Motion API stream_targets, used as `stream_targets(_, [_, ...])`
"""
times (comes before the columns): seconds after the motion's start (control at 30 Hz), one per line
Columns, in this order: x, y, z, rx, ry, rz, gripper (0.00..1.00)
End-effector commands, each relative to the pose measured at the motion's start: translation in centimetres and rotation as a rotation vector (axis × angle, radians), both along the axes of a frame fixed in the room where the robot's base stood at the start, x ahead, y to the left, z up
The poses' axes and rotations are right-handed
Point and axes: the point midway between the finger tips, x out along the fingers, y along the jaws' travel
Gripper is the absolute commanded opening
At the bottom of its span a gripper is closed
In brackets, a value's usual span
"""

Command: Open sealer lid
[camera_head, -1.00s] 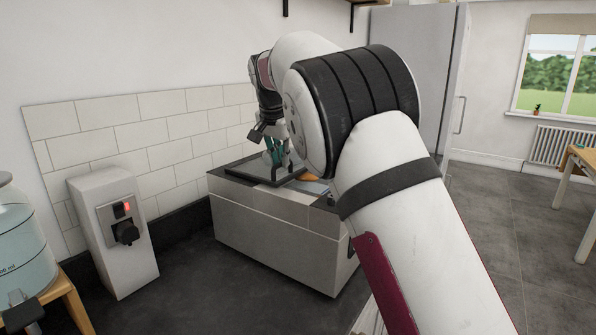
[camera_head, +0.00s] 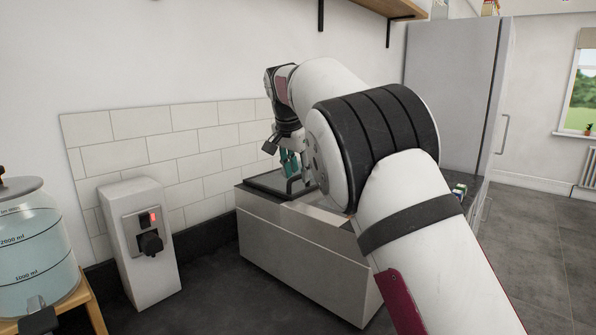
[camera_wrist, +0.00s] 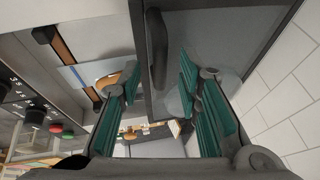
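The sealer is a low steel box (camera_head: 300,255) by the tiled wall. Its dark-framed lid (camera_head: 262,183) lies about flat on top in the head view; whether it is slightly raised I cannot tell. In the wrist view the lid is a grey panel (camera_wrist: 215,30) with a black bar handle (camera_wrist: 157,50). My gripper (camera_wrist: 158,82) is open, its teal fingers apart on either side of the handle in the picture. I cannot tell whether they touch it. In the head view my gripper (camera_head: 288,165) is low over the lid, partly hidden by my arm.
A grey-white socket post (camera_head: 138,250) stands left of the sealer. A water container (camera_head: 35,245) sits on a wooden stand at far left. A tall grey fridge (camera_head: 455,85) is behind at right. The wrist view shows a control panel (camera_wrist: 30,110) with a knob and coloured buttons.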

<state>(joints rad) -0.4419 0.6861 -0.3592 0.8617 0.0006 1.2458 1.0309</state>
Motion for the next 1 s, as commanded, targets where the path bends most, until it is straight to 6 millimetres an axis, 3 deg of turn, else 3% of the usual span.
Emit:
stream_targets(0.33, [-0.4,0.2,0.9,0.001,-0.001,0.001,0.31])
stream_targets(0.8, [-3.8,1.4,8.9,0.001,-0.003,0.001,0.31])
stream_targets(1.0, [-4.6,1.7,10.5,0.000,-0.001,0.000,0.31])
